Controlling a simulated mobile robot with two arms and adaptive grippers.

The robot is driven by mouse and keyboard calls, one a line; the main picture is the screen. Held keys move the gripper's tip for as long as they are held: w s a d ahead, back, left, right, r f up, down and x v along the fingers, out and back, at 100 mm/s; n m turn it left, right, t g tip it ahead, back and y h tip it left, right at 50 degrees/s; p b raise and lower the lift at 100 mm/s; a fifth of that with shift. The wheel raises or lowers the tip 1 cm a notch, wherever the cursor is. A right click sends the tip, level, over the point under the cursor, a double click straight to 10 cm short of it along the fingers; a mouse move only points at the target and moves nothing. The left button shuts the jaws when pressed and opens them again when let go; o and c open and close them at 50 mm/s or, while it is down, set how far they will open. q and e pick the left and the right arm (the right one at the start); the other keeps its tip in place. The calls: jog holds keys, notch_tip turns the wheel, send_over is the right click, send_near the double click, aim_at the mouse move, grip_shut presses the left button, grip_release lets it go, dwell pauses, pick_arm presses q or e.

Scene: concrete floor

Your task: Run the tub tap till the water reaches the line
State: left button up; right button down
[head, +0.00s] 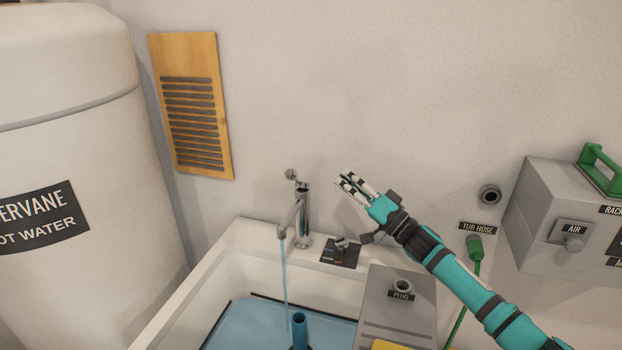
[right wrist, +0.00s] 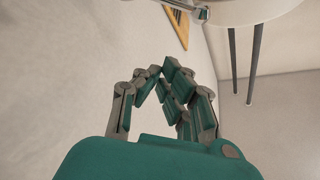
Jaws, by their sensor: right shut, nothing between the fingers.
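The chrome tap (head: 301,218) stands at the back rim of the white tub (head: 240,268). A thin stream of water (head: 285,272) falls from its spout. Blue water (head: 255,325) covers the tub's bottom part, and a dark line (head: 325,312) runs along the tub wall at about the water's edge; I cannot tell exactly whether they meet. A small lever on a black plate (head: 341,252) sits right of the tap. My right gripper (head: 347,182) is shut and empty, above the plate and right of the tap, apart from both. Its closed fingers show in the right wrist view (right wrist: 165,82). My left gripper is out of view.
A blue upright pipe (head: 299,330) stands in the water. A grey panel labelled PLUG (head: 398,312) covers the tub's right side. A green tub hose (head: 474,252) hangs on the right wall near a grey box (head: 555,215). A white hot-water tank (head: 75,150) fills the left.

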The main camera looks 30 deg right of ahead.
jog(key=a+p+x, duration=0.1)
jog(key=p+x, duration=0.2)
jog(key=x, duration=0.7)
jog(key=shift+s+a+f+p, duration=0.2)
jog(key=shift+s+a+f, duration=0.2)
jog(key=shift+a+f, duration=0.25)
jog(key=shift+s+a+f+p, duration=0.2)
jog(key=shift+s+a+f, duration=0.2)
jog(key=shift+f, duration=0.3)
jog(key=shift+f, duration=0.1)
jog(key=shift+s+a+f+n+y+b, duration=0.15)
jog(key=shift+n+y+b, duration=0.25)
jog(key=shift+n+b, duration=0.25)
